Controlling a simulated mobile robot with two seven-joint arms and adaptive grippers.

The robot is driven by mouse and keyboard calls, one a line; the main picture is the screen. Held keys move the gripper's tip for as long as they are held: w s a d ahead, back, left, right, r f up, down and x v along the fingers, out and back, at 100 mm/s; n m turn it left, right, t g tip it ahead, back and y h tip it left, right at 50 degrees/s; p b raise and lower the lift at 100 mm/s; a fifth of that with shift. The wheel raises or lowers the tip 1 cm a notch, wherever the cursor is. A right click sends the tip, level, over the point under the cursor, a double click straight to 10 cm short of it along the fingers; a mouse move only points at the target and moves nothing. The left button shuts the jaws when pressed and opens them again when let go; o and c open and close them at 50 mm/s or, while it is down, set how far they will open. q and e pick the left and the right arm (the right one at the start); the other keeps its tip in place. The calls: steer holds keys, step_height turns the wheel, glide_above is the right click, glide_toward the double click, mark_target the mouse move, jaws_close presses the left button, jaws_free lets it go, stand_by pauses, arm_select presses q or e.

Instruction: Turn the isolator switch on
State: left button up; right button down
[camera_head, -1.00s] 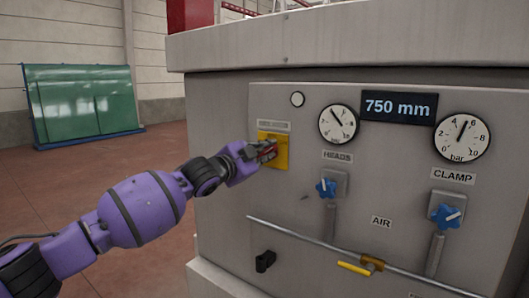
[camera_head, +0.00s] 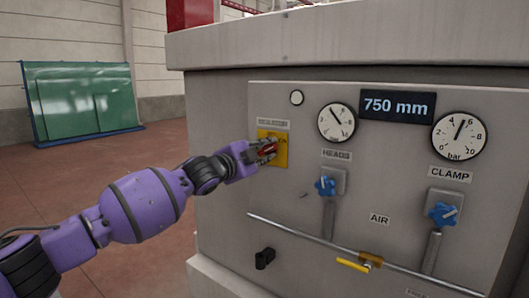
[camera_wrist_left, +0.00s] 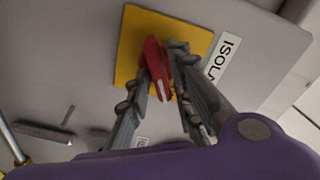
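The isolator switch is a red handle (camera_wrist_left: 154,65) on a yellow square plate (camera_head: 281,158), under a label reading ISOLATOR on the grey machine panel. The yellow plate also shows in the left wrist view (camera_wrist_left: 133,35). My left gripper (camera_head: 266,151) is at the switch, in front of the plate. In the left wrist view its two fingers (camera_wrist_left: 160,62) lie on either side of the red handle and look closed on it. The handle stands slightly tilted in that view. The fingers hide part of the handle in the head view. My right gripper is not in view.
The panel carries two dial gauges (camera_head: 337,122), a 750 mm display (camera_head: 397,106) and blue knobs (camera_head: 443,213). Below are a pipe with a yellow lever (camera_head: 353,265) and a black knob (camera_head: 264,258). A green glass rack (camera_head: 85,104) stands far left. Floor at left is clear.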

arm_select(q)
steer(key=shift+o, duration=0.4)
steer(key=v, duration=1.2)
steer(key=shift+r, duration=0.1)
